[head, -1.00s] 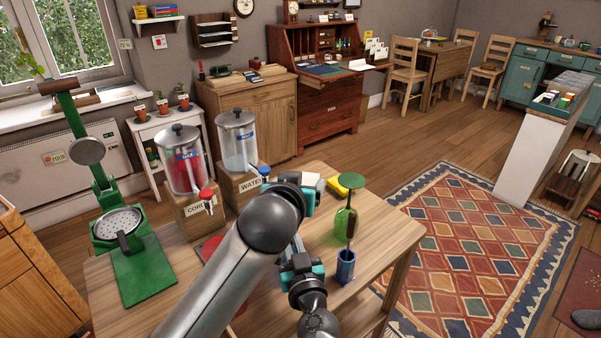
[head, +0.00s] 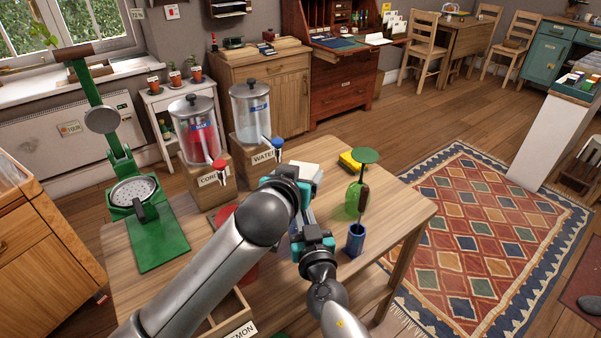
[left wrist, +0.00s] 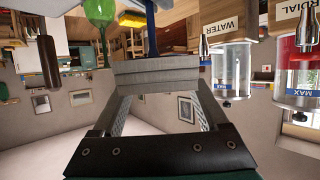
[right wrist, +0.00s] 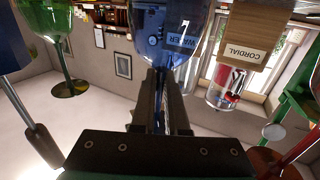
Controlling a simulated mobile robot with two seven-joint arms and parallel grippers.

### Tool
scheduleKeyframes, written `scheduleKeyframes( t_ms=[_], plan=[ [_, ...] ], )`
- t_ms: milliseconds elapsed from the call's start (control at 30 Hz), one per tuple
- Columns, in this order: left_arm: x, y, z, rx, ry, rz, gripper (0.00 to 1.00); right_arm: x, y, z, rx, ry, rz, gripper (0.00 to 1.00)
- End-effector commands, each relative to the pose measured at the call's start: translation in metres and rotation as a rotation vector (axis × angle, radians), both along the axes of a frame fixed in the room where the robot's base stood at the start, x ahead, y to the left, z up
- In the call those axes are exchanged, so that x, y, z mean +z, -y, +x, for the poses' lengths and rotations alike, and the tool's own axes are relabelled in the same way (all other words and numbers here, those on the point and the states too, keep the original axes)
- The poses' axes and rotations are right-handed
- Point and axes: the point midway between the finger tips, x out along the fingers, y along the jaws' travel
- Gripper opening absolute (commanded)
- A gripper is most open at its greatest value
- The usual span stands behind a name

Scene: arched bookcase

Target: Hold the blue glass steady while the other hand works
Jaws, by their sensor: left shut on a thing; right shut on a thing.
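The blue glass (right wrist: 165,30) is clear blue, seen close up in the right wrist view, with its bowl ahead of my fingers. My right gripper (right wrist: 162,105) is shut on its narrow part. In the head view my right gripper (head: 312,240) is over the table, and the glass is mostly hidden by my arms. My left gripper (head: 300,200) is just behind and above it. In the left wrist view my left gripper (left wrist: 155,75) is shut at a dark blue shaft (left wrist: 151,30); I cannot tell whether this belongs to the glass.
An upside-down green glass (head: 354,198) and a dark blue pot (head: 355,240) holding a brown-handled tool stand right of my grippers. The cordial (head: 198,135) and water (head: 251,108) dispensers stand behind. A green press (head: 133,195) is at left.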

Motion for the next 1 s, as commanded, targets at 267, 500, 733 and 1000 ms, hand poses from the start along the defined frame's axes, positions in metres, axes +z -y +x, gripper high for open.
scheduleKeyframes(
  t_ms=[267,500,733,1000],
  plan=[
    [-0.001,0.025,0.001,-0.001,-0.004,-0.001,0.23,-0.001,0.000,0.000,0.001,-0.001,-0.001,0.00],
    [0.026,0.026,0.002,-0.001,-0.001,0.000,0.23,-0.001,0.000,0.000,0.001,-0.002,-0.001,0.00],
    [0.047,0.026,0.002,-0.001,0.000,0.000,0.23,-0.001,0.000,0.000,0.001,-0.001,-0.001,0.00],
    [0.072,0.026,0.002,-0.001,0.002,0.000,0.23,-0.001,0.000,0.000,0.001,-0.001,-0.001,0.00]
  ],
)
